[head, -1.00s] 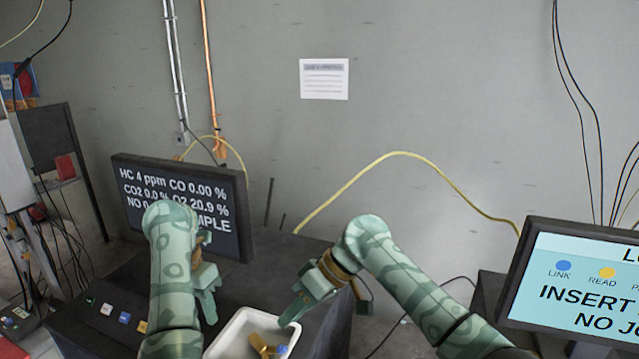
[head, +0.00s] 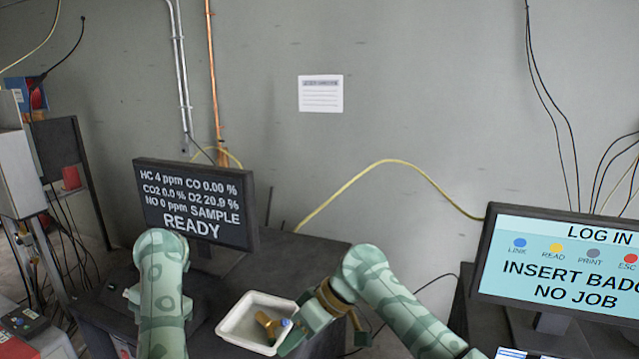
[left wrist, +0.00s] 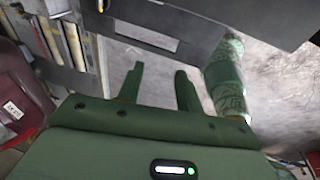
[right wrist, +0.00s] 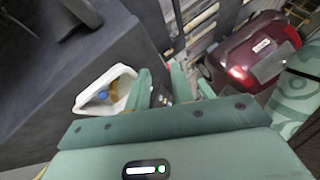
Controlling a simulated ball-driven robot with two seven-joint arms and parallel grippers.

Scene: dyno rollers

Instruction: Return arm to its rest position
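My left arm stands in the lower left of the head view, and its gripper is mostly hidden behind the forearm. In the left wrist view the left gripper (left wrist: 158,82) has its two fingers apart with nothing between them, above floor beside a dark table edge. My right gripper (head: 297,335) is at the right side of a white tray (head: 233,333) in the head view. Its fingers (right wrist: 163,78) are apart and empty in the right wrist view. A brass piece with a blue end (head: 268,325) lies in the tray.
The tray stands on a dark bench (head: 310,258). A gas-readout monitor (head: 195,205) stands behind it on the left, and a log-in monitor (head: 560,262) on the right.

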